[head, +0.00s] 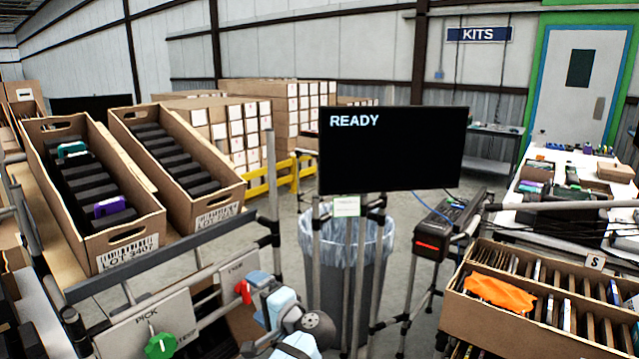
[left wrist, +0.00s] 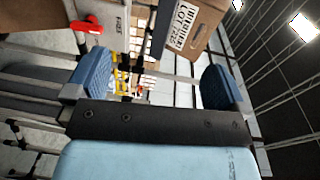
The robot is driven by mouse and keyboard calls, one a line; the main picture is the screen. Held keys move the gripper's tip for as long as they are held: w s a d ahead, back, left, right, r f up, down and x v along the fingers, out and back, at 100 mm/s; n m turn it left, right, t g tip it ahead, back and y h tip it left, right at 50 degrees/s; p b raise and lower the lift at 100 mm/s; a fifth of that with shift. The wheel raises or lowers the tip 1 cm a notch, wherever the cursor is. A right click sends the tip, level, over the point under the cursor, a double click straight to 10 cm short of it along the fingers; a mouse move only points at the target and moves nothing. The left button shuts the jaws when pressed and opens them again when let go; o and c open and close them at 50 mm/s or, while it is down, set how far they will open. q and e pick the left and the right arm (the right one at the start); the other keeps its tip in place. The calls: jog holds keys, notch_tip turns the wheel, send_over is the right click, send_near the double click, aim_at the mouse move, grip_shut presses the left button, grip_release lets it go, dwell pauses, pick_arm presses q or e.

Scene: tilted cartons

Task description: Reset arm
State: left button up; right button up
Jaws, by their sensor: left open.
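My left gripper (head: 262,297) is low in the middle of the head view, beside the red knob (head: 243,291) on the frame. In the left wrist view its two blue pads (left wrist: 155,82) stand wide apart with nothing between them. A tilted carton (head: 128,235) labelled LOT 3407 is at the left, with a teal item (head: 72,150) and a purple item (head: 110,206) in its black slots. A second tilted carton (head: 213,200) beside it shows only black dividers. A labelled carton (left wrist: 205,28) shows in the left wrist view. My right gripper is not in view.
A screen (head: 392,150) reading READY stands mid-view, before a lined bin (head: 345,262). A green knob (head: 160,346) is on the PICK plate. At right, an open carton (head: 480,312) holds an orange item (head: 499,294). A white table (head: 520,207) is behind.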

pick_arm(q)
jog(key=s+a+f+g+h+p, duration=0.1)
jog(key=s+a+f+h+p, duration=0.2)
jog(key=s+f+h+p, duration=0.9)
jog(key=s+a+n+h, duration=0.2)
jog(key=s, duration=1)
jog(key=s+a+n+h+p, duration=0.1)
jog(key=s+n+h, duration=0.1)
jog(key=s, duration=1)
jog(key=shift+s+a+f+n+t, duration=0.4)
jog(key=shift+n, duration=0.1)
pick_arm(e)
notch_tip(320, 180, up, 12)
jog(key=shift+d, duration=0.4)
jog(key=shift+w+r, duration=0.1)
